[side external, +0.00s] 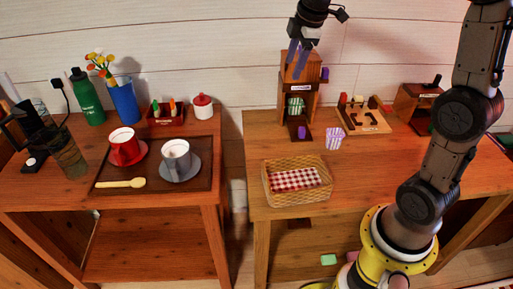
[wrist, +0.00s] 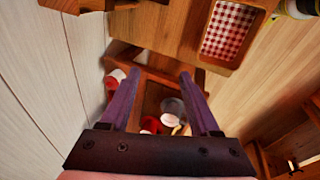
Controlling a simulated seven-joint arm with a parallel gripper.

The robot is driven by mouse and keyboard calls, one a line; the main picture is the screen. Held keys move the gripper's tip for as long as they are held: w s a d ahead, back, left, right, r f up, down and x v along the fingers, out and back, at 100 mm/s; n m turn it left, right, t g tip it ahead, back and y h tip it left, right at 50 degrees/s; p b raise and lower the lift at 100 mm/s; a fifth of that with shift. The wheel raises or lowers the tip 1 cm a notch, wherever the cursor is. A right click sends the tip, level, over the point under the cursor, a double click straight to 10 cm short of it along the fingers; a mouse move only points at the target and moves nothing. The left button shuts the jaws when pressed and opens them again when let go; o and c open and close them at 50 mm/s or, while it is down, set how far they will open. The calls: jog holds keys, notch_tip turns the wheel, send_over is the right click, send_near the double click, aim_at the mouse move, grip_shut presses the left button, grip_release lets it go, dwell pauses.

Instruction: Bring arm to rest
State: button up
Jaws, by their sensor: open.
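My gripper (side external: 297,64) is at the top middle of the side view, high over the back of the right table (side external: 385,178). Its purple fingers point down, in front of or above the tall wooden stand (side external: 297,72); I cannot tell if they touch it. In the wrist view my gripper (wrist: 158,75) has its two fingers well apart, with nothing between them. Beyond the fingertips, the left table's cups and the gap between the tables show. My arm reaches up along the right side of the side view, with its yellow base at the bottom.
A wicker basket (side external: 297,200) with a checked cloth sits at the right table's front. A striped purple-white cup (side external: 335,138), a wooden tray (side external: 375,127) and a small wooden box (side external: 412,108) are behind it. The left table holds cups on a dark tray (side external: 108,176), bottles and a vase.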

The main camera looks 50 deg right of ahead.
jog(key=s+a+r+m+t, duration=0.2)
jog(key=s+a+r+m, duration=0.15)
jog(key=s+a, duration=0.85)
jog(key=s+f+m+y, duration=0.1)
jog(key=s+f+m, duration=0.5)
jog(key=s, duration=0.5)
jog(key=shift+s+m, duration=0.15)
jog(key=shift+m, duration=0.4)
